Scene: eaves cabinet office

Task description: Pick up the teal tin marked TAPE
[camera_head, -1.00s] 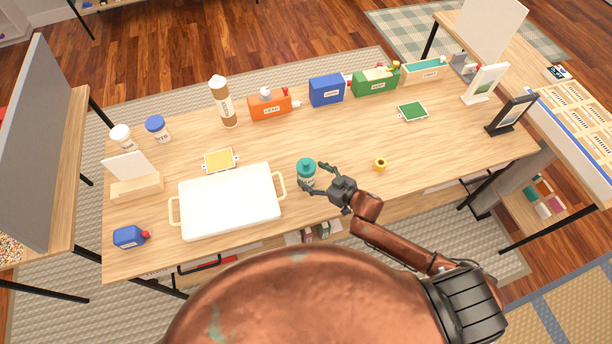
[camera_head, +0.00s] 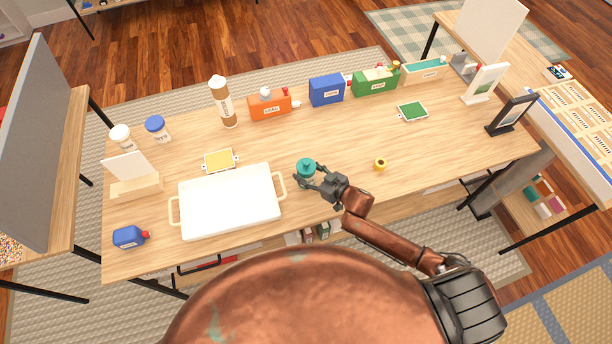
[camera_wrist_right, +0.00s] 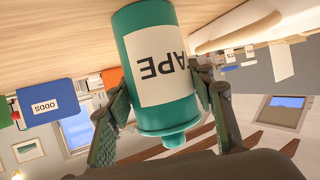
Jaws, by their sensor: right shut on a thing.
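The teal tin (camera_head: 306,168) stands on the wooden table, just right of the white tray, in the head view. In the right wrist view the tin (camera_wrist_right: 160,70) appears upside down, with a white label of which "APE" is readable. My right gripper (camera_head: 310,180) has its fingers around the tin from the right side and is shut on it. In the wrist view a finger lies on each side of the tin, near its lidded end. The tin's base is partly hidden by the fingers in the head view. My left gripper is not in view.
The white tray (camera_head: 230,203) with handles is close left of the tin. A small yellow ring-like object (camera_head: 380,164) lies to the right. Orange (camera_head: 270,105), blue (camera_head: 327,91) and green (camera_head: 376,82) boxes line the back. The table between them and the tin is mostly clear.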

